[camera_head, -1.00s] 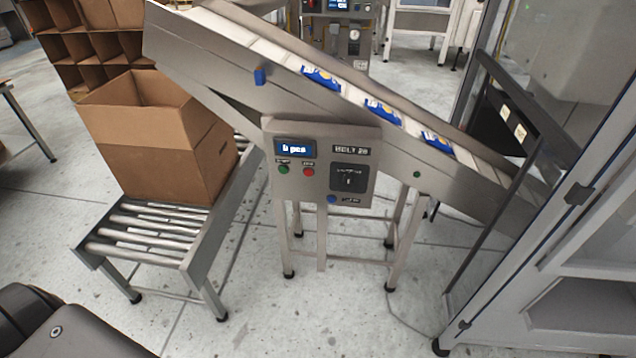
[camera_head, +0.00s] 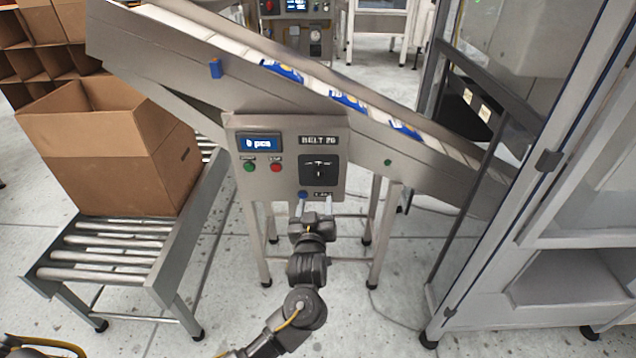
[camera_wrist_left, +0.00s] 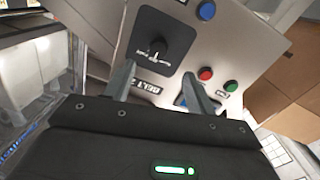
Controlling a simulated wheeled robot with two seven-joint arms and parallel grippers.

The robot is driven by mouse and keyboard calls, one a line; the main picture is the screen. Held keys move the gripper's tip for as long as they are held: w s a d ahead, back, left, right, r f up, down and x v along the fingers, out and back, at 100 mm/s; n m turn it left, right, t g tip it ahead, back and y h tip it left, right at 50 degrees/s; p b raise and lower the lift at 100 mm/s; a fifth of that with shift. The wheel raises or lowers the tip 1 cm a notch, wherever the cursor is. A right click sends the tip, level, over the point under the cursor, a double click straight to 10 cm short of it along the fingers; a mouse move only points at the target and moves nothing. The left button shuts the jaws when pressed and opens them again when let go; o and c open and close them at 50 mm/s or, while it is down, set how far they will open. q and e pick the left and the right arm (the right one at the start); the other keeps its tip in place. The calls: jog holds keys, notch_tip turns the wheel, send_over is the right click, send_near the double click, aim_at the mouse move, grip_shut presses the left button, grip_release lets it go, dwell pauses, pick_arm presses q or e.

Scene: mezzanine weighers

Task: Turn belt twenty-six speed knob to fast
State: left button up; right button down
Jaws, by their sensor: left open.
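The belt twenty-six speed knob (camera_head: 320,172) is a dark knob on a black square plate, on the steel control panel (camera_head: 240,190) under the "BELT 26" label (camera_head: 319,140). Its pointer looks roughly upright in the head view; the scale marks are too small to read. In the wrist view the knob (camera_wrist_left: 157,47) shows turned over, just beyond the fingers. My left gripper (camera_head: 316,203) is open and empty, in front of the panel's lower edge, below the knob. Its two fingers also show in the wrist view (camera_wrist_left: 160,85), apart from the knob. My right gripper is not in view.
A green button (camera_head: 250,167), a red button (camera_head: 276,167) and a blue button (camera_head: 302,194) sit near the knob. An inclined conveyor (camera_head: 200,48) carries blue-white packs. A cardboard box (camera_head: 110,170) stands on rollers at left. A cabinet (camera_head: 560,230) stands at right.

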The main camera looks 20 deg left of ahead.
aim_at(318, 176)
pick_arm(q)
jog(key=x, duration=1)
jog(key=shift+r, duration=0.4)
jog(key=shift+w, duration=0.4)
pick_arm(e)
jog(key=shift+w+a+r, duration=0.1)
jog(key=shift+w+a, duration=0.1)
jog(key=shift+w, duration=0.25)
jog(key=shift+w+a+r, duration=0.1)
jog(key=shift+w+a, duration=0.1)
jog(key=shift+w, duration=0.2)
